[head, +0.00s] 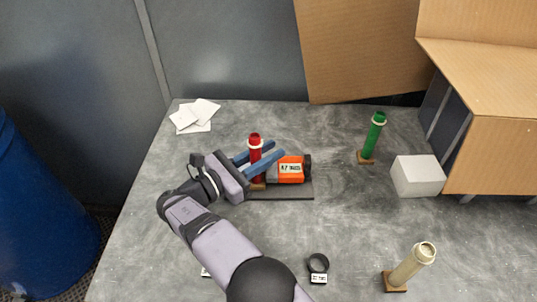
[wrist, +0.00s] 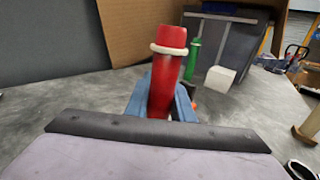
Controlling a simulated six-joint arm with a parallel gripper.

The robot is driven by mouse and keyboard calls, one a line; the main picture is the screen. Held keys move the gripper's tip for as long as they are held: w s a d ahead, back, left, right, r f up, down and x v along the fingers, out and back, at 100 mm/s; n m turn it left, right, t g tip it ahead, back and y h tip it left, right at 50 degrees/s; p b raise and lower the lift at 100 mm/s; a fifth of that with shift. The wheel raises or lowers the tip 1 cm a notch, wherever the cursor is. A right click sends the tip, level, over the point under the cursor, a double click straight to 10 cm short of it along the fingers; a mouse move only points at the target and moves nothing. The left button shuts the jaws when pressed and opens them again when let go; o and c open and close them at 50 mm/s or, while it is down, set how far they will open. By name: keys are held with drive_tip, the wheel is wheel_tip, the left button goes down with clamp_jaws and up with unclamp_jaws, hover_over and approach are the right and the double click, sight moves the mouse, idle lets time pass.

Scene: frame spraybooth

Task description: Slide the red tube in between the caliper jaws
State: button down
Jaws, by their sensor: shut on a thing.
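The red tube (head: 255,146) stands upright on a small brown foot, with a pale ring near its top. My gripper (head: 277,149) has its blue fingers on both sides of the tube and is shut on it; the fingertips reach past it. The wrist view shows the red tube (wrist: 166,72) between the fingers, slightly tilted in the picture. The orange and black caliper (head: 291,171), with a white readout, sits on a dark plate (head: 290,192) just right of the tube. The fingers partly cover the caliper, and I cannot make out its jaws or whether the tube touches them.
A green tube (head: 373,138) and a white block (head: 418,175) stand to the right. A cream tube (head: 410,265) and a black ring with a label (head: 318,265) are at the front. White papers (head: 195,115) lie at the back left. Cardboard (head: 360,50) stands behind the table.

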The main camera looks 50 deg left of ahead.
drive_tip(key=shift+w+a, duration=0.2)
drive_tip(key=shift+w, duration=0.05)
idle(0.3)
drive_tip(key=c, duration=1.5)
unclamp_jaws()
drive_tip(key=shift+o, duration=0.2)
drive_tip(key=shift+s, duration=0.15)
drive_tip(key=shift+s+a+b, duration=0.15)
drive_tip(key=shift+s+b, duration=0.4)
drive_tip(key=shift+s, duration=1.25)
drive_tip(key=shift+s+a+b, duration=0.1)
drive_tip(key=shift+s+b, duration=0.4)
drive_tip(key=shift+s, duration=1.25)
